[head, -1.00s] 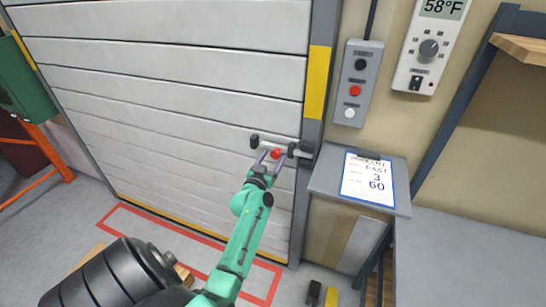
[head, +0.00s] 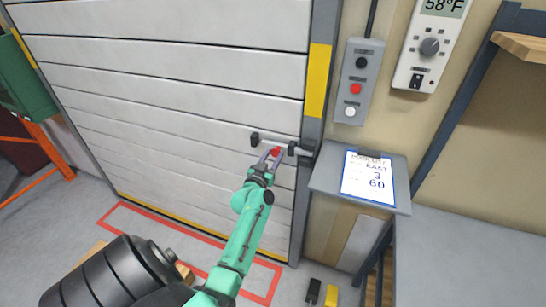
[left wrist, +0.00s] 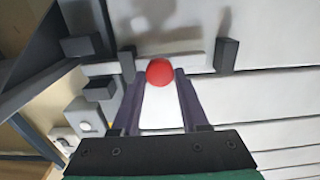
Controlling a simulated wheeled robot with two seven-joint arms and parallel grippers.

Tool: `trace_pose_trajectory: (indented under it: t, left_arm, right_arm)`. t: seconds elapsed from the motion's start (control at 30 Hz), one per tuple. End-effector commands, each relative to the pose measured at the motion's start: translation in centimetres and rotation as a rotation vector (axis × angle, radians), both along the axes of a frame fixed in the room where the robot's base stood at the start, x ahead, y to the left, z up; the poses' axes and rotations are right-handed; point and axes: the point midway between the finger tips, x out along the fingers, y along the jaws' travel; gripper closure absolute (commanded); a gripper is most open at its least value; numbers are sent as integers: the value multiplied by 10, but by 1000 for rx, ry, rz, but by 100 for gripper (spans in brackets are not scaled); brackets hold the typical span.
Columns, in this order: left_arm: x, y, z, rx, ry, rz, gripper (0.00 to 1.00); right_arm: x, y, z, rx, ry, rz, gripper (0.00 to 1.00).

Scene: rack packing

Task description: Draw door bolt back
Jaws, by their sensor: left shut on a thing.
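The door bolt is a light grey bar (head: 267,141) lying across the right edge of the white slatted door (head: 170,90), with a red round knob (head: 276,151). Dark brackets (head: 255,138) stand along it. My left gripper (head: 269,156) is shut on the red knob from below. In the left wrist view the knob (left wrist: 160,72) sits between the tips of the two dark fingers, with the bar (left wrist: 185,62) behind it. Whether the bar's end sits in the dark block (left wrist: 82,46) on the frame side is hard to tell. My right gripper is not in view.
Right of the door are a button box (head: 355,82), a temperature panel (head: 428,45) and a clipboard (head: 368,178) on a small shelf (head: 325,172). A grey bench (head: 470,250) is at the lower right. A red floor outline (head: 165,230) lies before the door.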

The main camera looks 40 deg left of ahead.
Motion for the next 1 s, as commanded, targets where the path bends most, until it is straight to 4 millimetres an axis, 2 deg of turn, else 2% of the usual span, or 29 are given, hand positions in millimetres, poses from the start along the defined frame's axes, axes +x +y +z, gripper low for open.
trace_pose_trajectory:
  t: [0.87, 1.0]
  left_arm:
    - [0, 0, -1, -1, 2, 0, 100]
    - [-4, 11, -3, 4, 3, 1, 100]
  right_arm:
    - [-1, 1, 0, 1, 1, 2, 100]
    - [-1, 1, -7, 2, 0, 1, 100]
